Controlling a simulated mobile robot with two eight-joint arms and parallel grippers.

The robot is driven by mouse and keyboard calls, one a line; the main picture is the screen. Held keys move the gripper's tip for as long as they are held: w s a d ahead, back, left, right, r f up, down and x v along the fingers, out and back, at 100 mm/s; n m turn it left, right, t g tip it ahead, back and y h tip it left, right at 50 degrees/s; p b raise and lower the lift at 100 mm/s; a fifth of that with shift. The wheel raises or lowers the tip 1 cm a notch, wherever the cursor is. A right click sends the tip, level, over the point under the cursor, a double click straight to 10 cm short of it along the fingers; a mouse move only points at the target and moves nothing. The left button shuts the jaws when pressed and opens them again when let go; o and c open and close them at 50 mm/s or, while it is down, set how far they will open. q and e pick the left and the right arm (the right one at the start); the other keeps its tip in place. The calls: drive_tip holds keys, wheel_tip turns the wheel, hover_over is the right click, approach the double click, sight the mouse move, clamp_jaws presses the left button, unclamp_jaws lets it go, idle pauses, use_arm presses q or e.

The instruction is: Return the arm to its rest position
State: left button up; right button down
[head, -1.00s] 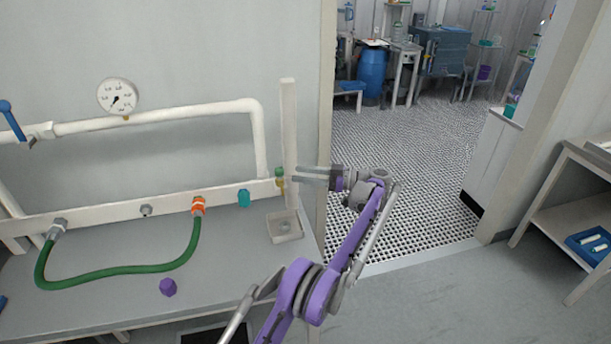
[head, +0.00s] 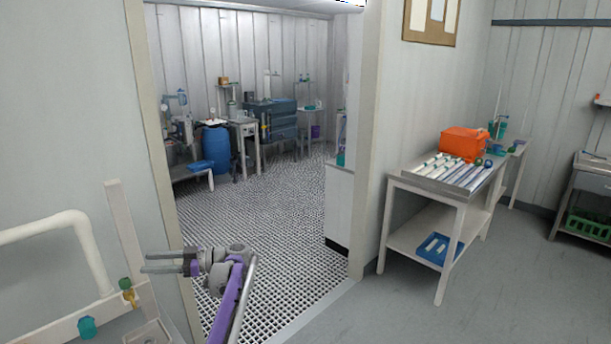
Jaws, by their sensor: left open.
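My left arm comes up from the bottom of the head view in purple and grey. Its left gripper (head: 144,263) points left, with its two grey fingers apart and nothing between them. The fingertips show close to the right edge of a pale upright post (head: 123,230); I cannot tell whether they touch it. A small valve with a green top and yellow body (head: 128,291) is just below and left of the fingertips. My right gripper is not in view.
A white pipe (head: 45,228) and a teal fitting (head: 87,327) are at the left. A doorway opens onto a grated floor (head: 270,220) with a blue barrel (head: 216,150) beyond. At right, a table (head: 405,180) bears white tubes and an orange case (head: 464,143).

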use_arm(q)
drive_tip(key=w+d+r+m+t, duration=0.3)
drive_tip(key=r+m+t, duration=0.1)
drive_tip(key=r+t, duration=0.4)
drive_tip(key=w+d+r+m+t, duration=0.3)
drive_tip(key=r+m+t, duration=0.1)
drive_tip(key=r+t, duration=0.35)
drive_tip(key=s+d+m+t+h, duration=0.3)
drive_tip(key=d+m+t+h, duration=0.6)
drive_tip(key=d+h, duration=0.4)
drive_tip(key=s+d+f+m+g+h, duration=0.3)
drive_tip(key=s+d+f+m+h, duration=0.1)
drive_tip(key=s+d+f, duration=0.3)
drive_tip(key=s+f+g, duration=0.3)
drive_tip(key=s+f, duration=0.5)
drive_tip(key=s, duration=0.3)
drive_tip(key=s+d+f+g, duration=0.1)
drive_tip(key=s+f+g, duration=0.3)
drive_tip(key=s+f, duration=0.4)
drive_tip(key=s+f+m+g+h, duration=0.1)
drive_tip(key=s+f+g, duration=0.3)
drive_tip(key=s+f, duration=0.4)
drive_tip(key=s, duration=0.5)
drive_tip(key=shift+s+d, duration=0.15)
drive_tip(key=shift+s, duration=0.25)
